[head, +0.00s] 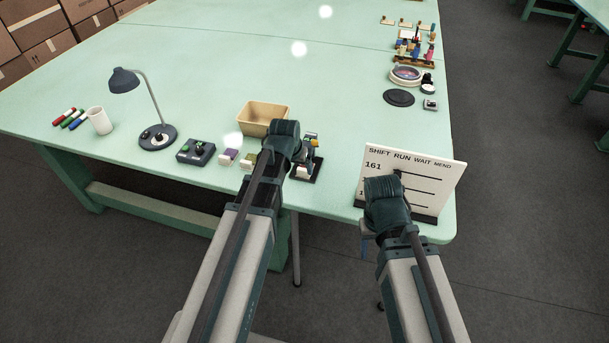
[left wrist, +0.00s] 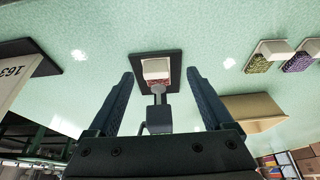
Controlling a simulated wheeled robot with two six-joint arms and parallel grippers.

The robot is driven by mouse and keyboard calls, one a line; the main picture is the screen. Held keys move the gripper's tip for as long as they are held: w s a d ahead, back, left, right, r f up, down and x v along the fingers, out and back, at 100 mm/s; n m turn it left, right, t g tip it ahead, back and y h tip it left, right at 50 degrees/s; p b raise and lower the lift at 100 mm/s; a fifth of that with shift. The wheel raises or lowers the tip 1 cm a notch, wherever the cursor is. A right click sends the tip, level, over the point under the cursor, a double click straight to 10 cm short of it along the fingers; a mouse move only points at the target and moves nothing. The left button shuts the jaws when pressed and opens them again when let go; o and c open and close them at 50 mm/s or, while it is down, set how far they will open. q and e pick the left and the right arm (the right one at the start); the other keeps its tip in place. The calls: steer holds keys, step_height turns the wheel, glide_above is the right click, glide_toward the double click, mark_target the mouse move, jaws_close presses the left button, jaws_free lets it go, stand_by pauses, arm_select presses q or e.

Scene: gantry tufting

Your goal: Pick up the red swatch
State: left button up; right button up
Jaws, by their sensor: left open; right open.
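The red swatch (left wrist: 157,80) shows in the left wrist view as a small reddish patch beside a white block, over a dark square plate (left wrist: 173,58). A grey ball-topped post partly overlaps it. My left gripper (left wrist: 160,76) is open and empty, its fingertips on either side of the swatch; I cannot tell whether they touch it. In the head view my left gripper (head: 290,150) is over the dark plate (head: 312,172), and its wrist hides the red part. My right gripper (head: 368,226) is in front of the lettered board, its fingers mostly hidden.
The lettered board (head: 432,172) stands at the table's near right corner. A tan tray (head: 264,116) lies behind my left gripper. A purple swatch (head: 229,155), a control box (head: 196,150) and a lamp (head: 126,80) are to the left. The middle of the green table (head: 215,60) is clear.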

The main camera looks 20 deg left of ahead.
mark_target(302, 171)
arm_select(q)
steer(key=b+x, duration=0.4)
steer(key=x, duration=0.1)
steer(key=shift+w+d, duration=0.4)
steer(key=shift+w, duration=0.05)
steer(key=shift+r, duration=0.15)
jaws_close()
